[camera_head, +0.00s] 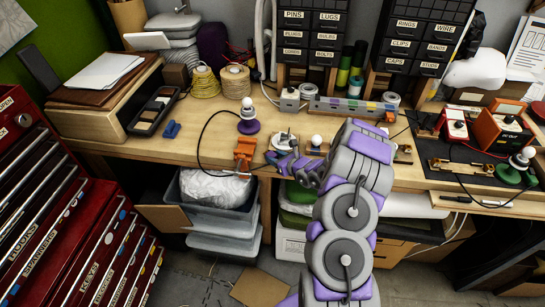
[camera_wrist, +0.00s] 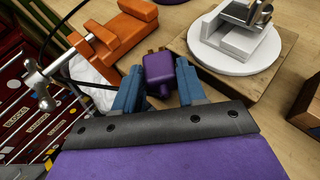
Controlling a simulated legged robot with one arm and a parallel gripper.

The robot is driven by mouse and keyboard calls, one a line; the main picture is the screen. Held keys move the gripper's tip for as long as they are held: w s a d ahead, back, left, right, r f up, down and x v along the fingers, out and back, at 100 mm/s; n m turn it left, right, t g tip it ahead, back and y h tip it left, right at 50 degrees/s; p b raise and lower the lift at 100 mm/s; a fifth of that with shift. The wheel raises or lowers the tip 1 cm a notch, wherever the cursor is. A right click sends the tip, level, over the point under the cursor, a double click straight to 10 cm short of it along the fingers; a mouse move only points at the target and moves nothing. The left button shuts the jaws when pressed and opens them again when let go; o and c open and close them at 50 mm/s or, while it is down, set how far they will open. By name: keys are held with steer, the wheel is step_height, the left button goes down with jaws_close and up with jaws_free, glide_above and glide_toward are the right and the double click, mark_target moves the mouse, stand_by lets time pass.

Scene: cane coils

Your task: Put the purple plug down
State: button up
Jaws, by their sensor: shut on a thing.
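The purple plug (camera_wrist: 158,72) is a small block with metal prongs at its far end in the wrist view. My gripper (camera_wrist: 158,82) is shut on it, with a blue finger on each side. In the head view my gripper (camera_head: 282,158) is at the front edge of the wooden bench (camera_head: 200,145), and the plug is too small to tell apart there. From these views I cannot tell whether the plug touches the bench.
An orange clamp (camera_wrist: 115,35) is close on the left, and a white round stand (camera_wrist: 235,45) on a wooden board is close on the right. A purple-based bulb lamp (camera_head: 248,126) stands behind.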

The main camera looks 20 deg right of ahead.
steer(key=shift+a, duration=0.2)
steer(key=shift+c, duration=1.4)
steer(key=shift+d+r, duration=0.15)
steer(key=shift+d, duration=0.1)
